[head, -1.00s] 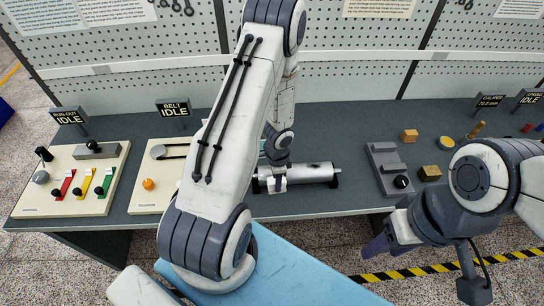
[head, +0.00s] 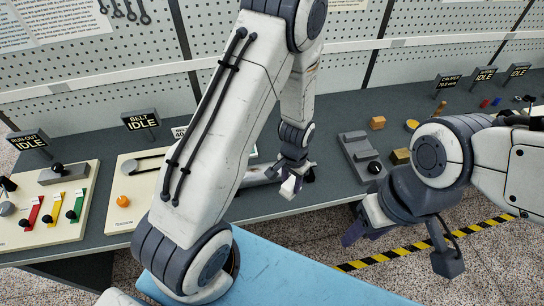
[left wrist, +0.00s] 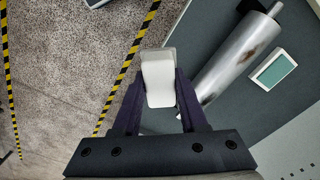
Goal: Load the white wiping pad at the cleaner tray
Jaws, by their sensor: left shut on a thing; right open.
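My left gripper (head: 289,184) is shut on the white wiping pad (head: 291,189). It holds the pad near the front edge of the bench, by the right end of a metal spindle (head: 257,179). In the left wrist view the pad (left wrist: 158,78) sits between the two dark fingers (left wrist: 159,100). The spindle lies beside it there (left wrist: 231,62), with dark marks on its surface. My right gripper (head: 354,230) is open and empty, in front of the bench. I cannot make out which thing is the cleaner tray.
A grey fixture with a black knob (head: 358,156) stands to the right, near small yellow blocks (head: 377,122). A lever panel (head: 45,205) and belt panel (head: 128,203) are on the left. A small teal-faced panel (left wrist: 274,70) lies beside the spindle. My left arm covers the bench's middle.

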